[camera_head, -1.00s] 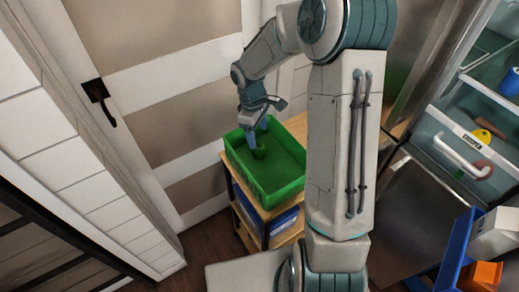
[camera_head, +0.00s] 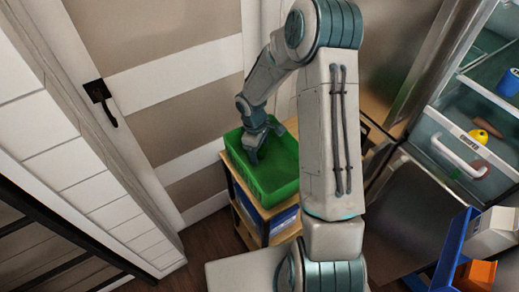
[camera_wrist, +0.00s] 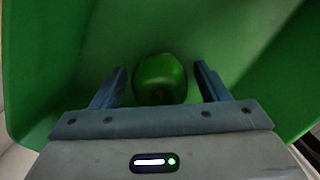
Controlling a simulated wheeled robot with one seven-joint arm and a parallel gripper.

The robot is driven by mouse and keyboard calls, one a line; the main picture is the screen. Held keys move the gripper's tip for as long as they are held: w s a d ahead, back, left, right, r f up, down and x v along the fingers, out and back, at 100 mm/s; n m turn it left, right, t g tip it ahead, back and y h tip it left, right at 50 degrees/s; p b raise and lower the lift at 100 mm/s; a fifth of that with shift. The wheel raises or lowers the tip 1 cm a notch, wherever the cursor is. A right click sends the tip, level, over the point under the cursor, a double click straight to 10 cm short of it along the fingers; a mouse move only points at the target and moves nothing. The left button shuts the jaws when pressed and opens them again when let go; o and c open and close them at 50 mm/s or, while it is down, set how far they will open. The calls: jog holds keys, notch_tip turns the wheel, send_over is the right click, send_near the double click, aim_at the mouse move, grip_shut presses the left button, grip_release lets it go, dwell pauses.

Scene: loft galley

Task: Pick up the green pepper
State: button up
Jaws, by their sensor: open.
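The green pepper (camera_wrist: 160,79) lies on the floor of the green crate (camera_wrist: 52,70). In the wrist view it sits between the two blue fingers of my gripper (camera_wrist: 160,88), with a gap on each side. The gripper is open and points down into the crate. In the head view my gripper (camera_head: 253,156) reaches into the left part of the crate (camera_head: 281,190), and the pepper is hidden there behind the gripper.
The crate stands on a wooden shelf unit (camera_head: 234,188) beside a door (camera_head: 160,90). An open fridge (camera_head: 440,130) holding a yellow item (camera_head: 479,136) and a blue cup (camera_head: 509,82) is at the right. A blue bin (camera_head: 455,250) stands at lower right.

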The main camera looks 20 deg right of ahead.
jog(key=shift+c, duration=0.3)
jog(key=c, duration=1)
jog(key=shift+r, duration=0.1)
